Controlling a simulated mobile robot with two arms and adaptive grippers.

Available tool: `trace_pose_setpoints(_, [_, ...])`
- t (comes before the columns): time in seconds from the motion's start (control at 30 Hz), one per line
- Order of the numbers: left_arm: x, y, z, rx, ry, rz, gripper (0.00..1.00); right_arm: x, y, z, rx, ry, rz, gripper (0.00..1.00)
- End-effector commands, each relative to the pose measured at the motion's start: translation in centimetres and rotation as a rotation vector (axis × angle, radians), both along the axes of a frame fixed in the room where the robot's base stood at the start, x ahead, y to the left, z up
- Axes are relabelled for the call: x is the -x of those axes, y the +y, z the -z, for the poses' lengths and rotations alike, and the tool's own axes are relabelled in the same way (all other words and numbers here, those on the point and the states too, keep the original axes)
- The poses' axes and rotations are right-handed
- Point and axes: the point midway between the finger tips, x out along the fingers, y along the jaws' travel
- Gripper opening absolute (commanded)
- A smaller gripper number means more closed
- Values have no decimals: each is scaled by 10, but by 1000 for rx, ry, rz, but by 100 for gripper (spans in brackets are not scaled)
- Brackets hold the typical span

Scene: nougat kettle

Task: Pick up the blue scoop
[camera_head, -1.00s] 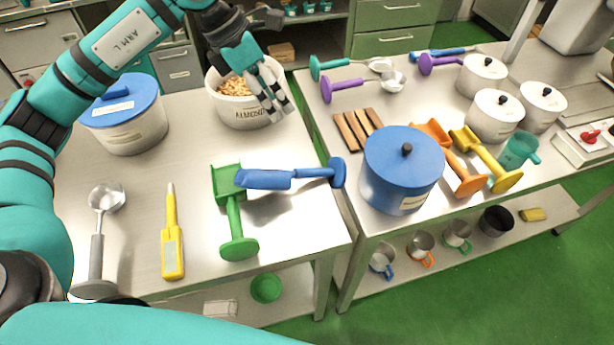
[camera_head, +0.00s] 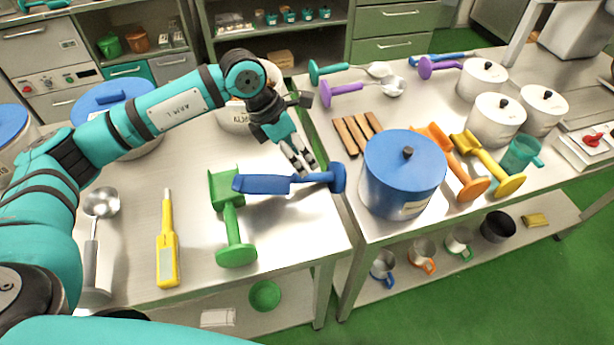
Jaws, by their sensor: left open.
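The blue scoop (camera_head: 262,184) lies across the left table near its right edge. Its flat head points left and its round knob end is at the right. Its head overlaps the top of the green scoop (camera_head: 231,220). My left gripper (camera_head: 304,170) is open, with its fingertips pointing down at the blue scoop's handle. I cannot tell whether the fingers touch the handle or hover just above it. My right gripper is not in view.
A blue lidded pot (camera_head: 403,178) stands just right of the scoop's knob on the right table. A yellow thermometer-like tool (camera_head: 167,250) and a steel ladle (camera_head: 100,205) lie to the left. Wooden strips (camera_head: 357,131) lie behind. A gap separates the two tables.

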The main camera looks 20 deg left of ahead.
Motion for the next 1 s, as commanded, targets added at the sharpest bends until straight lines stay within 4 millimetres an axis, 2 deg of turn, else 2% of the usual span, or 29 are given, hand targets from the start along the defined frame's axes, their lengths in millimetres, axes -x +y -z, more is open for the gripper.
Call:
trace_pose_setpoints(0.17, [-1, -4, 9, 1, 0, 1, 50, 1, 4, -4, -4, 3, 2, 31])
trace_pose_setpoints(0.37, [1, -11, 36, -1, 3, 1, 50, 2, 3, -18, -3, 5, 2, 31])
trace_pose_setpoints(0.5, [-2, -18, 52, 1, 0, 0, 50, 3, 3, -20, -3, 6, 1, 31])
trace_pose_setpoints(0.77, [-3, -19, 57, 1, -2, 0, 50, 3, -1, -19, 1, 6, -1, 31])
trace_pose_setpoints(0.87, [-3, -19, 57, 1, -2, 0, 41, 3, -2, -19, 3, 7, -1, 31])
trace_pose_setpoints(1.0, [-3, -19, 56, 1, -2, 0, 23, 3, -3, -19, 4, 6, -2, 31])
